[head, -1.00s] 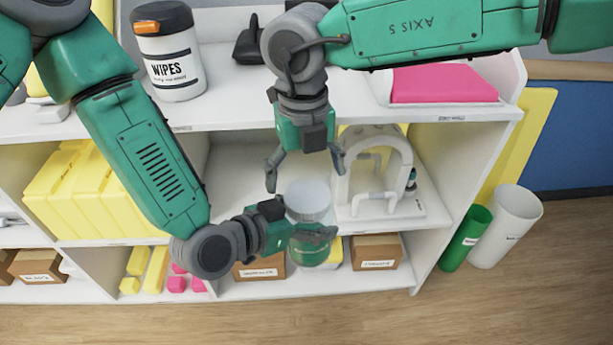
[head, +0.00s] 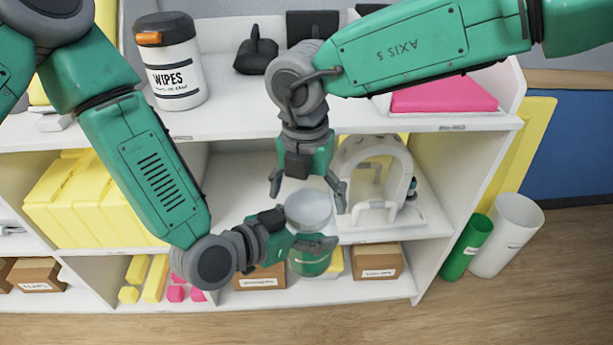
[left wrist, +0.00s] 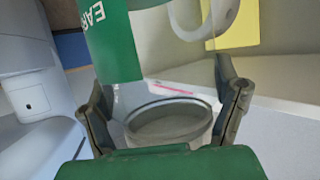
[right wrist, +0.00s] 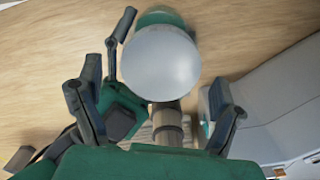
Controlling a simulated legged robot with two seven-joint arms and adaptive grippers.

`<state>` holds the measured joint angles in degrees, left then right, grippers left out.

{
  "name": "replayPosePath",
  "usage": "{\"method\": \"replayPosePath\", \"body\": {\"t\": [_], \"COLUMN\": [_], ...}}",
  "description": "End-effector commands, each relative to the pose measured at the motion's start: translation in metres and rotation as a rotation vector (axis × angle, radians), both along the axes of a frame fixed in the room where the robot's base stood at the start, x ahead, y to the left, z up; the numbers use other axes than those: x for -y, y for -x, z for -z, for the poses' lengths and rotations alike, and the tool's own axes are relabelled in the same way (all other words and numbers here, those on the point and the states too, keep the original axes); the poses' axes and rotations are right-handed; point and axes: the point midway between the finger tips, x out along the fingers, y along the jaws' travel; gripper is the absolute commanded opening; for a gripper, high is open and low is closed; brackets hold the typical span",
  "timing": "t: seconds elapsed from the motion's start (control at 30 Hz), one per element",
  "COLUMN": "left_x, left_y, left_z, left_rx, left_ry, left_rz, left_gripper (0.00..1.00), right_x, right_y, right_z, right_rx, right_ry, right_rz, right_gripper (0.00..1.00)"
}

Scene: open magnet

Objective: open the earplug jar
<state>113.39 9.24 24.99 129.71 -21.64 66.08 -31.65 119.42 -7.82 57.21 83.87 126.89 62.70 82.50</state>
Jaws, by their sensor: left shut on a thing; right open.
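The earplug jar is clear with a green label (head: 310,262) and a pale round lid (head: 308,208). My left gripper (head: 300,243) is shut on the jar's body and holds it in front of the shelves. In the left wrist view the jar's green label (left wrist: 112,45), with part of its lettering, shows beyond the fingers. My right gripper (head: 307,194) is open, pointing down, with its fingers on either side above the lid. The right wrist view shows the smooth lid (right wrist: 160,62) ahead of the open fingers, toward the left finger, with no visible grip on it.
A white arched fixture (head: 375,178) stands on the middle shelf, right of the jar. A wipes tub (head: 172,65) and a pink pad (head: 444,92) are on the top shelf. Yellow bins (head: 85,200) fill the left compartment. Green (head: 466,247) and white (head: 507,235) bins stand on the floor.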

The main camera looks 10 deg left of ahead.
Motion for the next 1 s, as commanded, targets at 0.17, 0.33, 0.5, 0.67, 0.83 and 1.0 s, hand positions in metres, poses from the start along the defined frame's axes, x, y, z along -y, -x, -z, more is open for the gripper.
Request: {"method": "replayPosePath", "body": {"t": [0.17,0.33,0.5,0.67,0.83,1.0], "left_x": [0.000,0.000,0.000,0.000,0.001,0.001], "left_y": [0.000,0.000,0.000,0.000,0.000,0.000], "left_z": [-0.001,-0.001,-0.001,-0.001,-0.001,-0.001], "left_rx": [0.002,0.002,0.002,0.002,0.003,0.002], "left_ry": [0.001,0.001,0.001,0.001,0.002,0.002], "left_rz": [0.000,0.000,0.000,0.001,0.001,0.002], "left_gripper": [0.03,0.03,0.03,0.03,0.03,0.03], "right_x": [0.000,0.000,0.001,0.000,0.000,0.000], "right_y": [0.000,0.000,0.000,0.000,0.000,0.000], "right_z": [0.016,0.019,0.018,0.018,0.018,0.019], "right_rx": [0.001,0.001,0.001,0.001,0.001,-0.007], "right_ry": [0.001,0.000,0.000,-0.001,-0.001,-0.004], "right_rz": [-0.001,-0.001,-0.001,-0.001,-0.008,-0.210], "right_gripper": [0.87,0.87,0.80,0.34,0.33,0.33]}}
